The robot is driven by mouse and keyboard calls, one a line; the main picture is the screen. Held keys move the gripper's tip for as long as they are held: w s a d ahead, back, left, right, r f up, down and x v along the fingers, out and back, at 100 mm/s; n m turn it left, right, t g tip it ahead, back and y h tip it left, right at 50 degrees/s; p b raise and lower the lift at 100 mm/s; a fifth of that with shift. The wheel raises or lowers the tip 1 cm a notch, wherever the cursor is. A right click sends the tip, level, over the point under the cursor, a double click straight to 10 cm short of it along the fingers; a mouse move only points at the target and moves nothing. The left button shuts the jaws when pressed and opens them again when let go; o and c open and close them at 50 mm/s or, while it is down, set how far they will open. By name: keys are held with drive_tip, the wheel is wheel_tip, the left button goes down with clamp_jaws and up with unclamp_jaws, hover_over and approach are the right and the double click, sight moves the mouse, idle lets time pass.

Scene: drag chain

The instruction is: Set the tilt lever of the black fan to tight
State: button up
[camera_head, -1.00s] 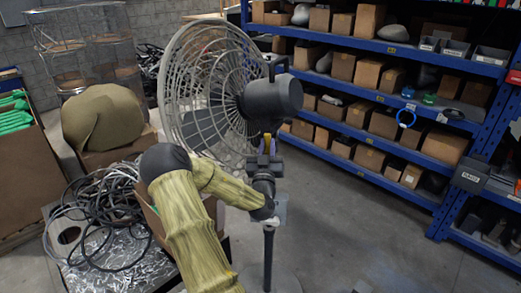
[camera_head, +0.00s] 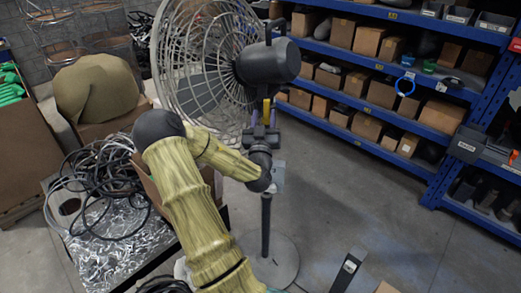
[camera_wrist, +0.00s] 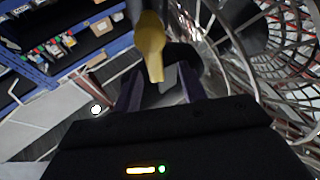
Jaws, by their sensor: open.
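The black fan (camera_head: 267,63) stands on a pole with a round base, its wire grille facing left in the head view. Its yellow tilt lever (camera_head: 267,108) hangs below the motor housing. In the wrist view the yellow lever (camera_wrist: 153,48) comes down from the top with its tip over the gap between the fingers. My gripper (camera_head: 263,112) is just below the motor, fingers pointing up, one on either side of the lever. It is open; in the wrist view the gripper (camera_wrist: 160,88) shows dark purple fingers spread apart. I cannot tell whether either finger touches the lever.
The fan's grille (camera_wrist: 265,75) is close on the right in the wrist view. A metal table (camera_head: 105,262) with tangled cables stands at the left. Blue shelving (camera_head: 375,95) with boxes fills the back right. Floor between fan and shelves is mostly clear.

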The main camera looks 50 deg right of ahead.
drive_tip(key=p+v, duration=0.5)
drive_tip(key=v, duration=1)
drive_tip(key=shift+a+f+p, duration=0.15)
drive_tip(key=shift+a+p, duration=0.1)
drive_tip(key=shift+p, duration=0.1)
drive_tip(key=shift+s+d, duration=0.1)
idle(0.5)
